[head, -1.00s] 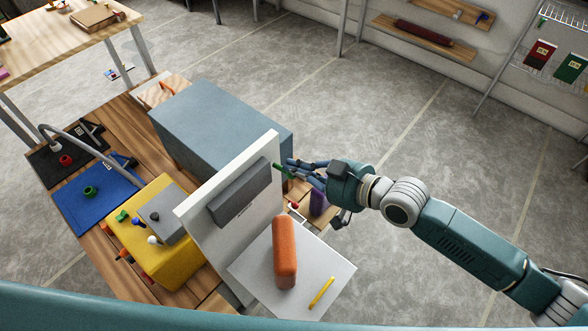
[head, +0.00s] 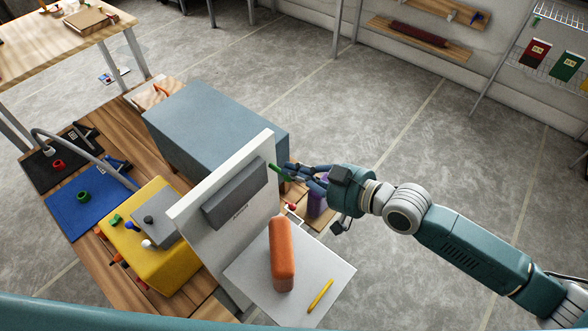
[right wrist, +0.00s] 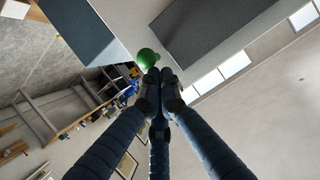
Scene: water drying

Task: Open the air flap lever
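The green lever (head: 279,172) sticks out from the right end of a dark grey box (head: 236,194) on the upright white panel. My right gripper (head: 291,172) is at the lever's outer end, with its fingers beside it. In the right wrist view the lever shows as a round green knob (right wrist: 148,57) just beyond the fingertips (right wrist: 159,78). The fingers are drawn together, and I see nothing held between them. Whether a fingertip touches the lever I cannot tell. My left gripper is not in view.
Below the panel, a light plate (head: 253,272) carries an orange cylinder (head: 283,255) and a yellow stick (head: 320,296). A large blue-grey box (head: 215,125) stands behind the panel. A purple object (head: 317,204) sits under my right gripper. The floor to the right is clear.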

